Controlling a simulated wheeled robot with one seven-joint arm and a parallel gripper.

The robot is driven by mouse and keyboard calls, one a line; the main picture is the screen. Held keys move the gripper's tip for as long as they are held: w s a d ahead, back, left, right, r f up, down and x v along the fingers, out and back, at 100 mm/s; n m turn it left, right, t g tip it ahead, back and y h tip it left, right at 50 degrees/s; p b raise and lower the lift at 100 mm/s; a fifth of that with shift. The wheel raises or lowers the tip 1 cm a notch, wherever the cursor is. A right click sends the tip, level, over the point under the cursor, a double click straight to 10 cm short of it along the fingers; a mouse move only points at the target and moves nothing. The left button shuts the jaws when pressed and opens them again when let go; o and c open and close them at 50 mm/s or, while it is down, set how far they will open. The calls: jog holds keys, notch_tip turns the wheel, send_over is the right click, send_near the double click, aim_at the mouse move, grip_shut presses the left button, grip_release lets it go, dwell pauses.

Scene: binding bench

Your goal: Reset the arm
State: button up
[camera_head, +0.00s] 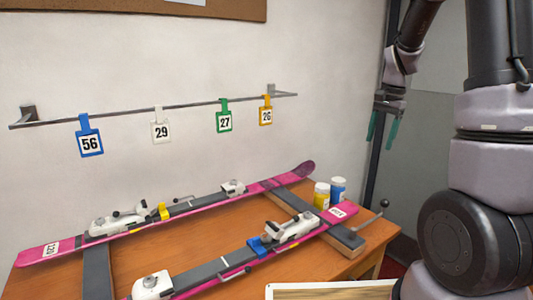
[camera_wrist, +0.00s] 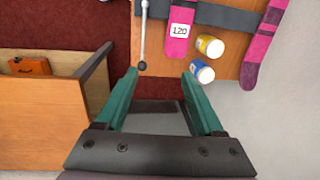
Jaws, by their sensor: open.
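My gripper (camera_head: 383,126) hangs at the right of the head view, fingers pointing down, beyond the right end of the bench. Its two green fingers are apart with nothing between them. In the wrist view my gripper (camera_wrist: 160,82) is open and empty too, above the gap past the bench edge. My arm folds down along the right side of the head view.
A wooden bench (camera_head: 282,257) bears two pink skis (camera_head: 120,239) with bindings. A yellow jar (camera_head: 321,196) and a blue jar (camera_head: 338,189) stand at its far right. Numbered tags (camera_head: 90,141) hang on a wall rail (camera_head: 190,104).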

jog(key=s+a+r+n+t, duration=0.3)
jog(key=s+a+r, duration=0.2)
jog(key=s, duration=0.6)
jog(key=s+a+r+n+t+y, duration=0.1)
jog(key=s+a+r+n+t, duration=0.2)
jog(key=s+r, duration=0.6)
jog(key=shift+s+a+r+n, duration=0.3)
jog(key=shift+s+a+n, duration=0.1)
jog(key=shift+s+a, duration=0.65)
jog(key=shift+w+a, duration=0.1)
jog(key=shift+w, duration=0.05)
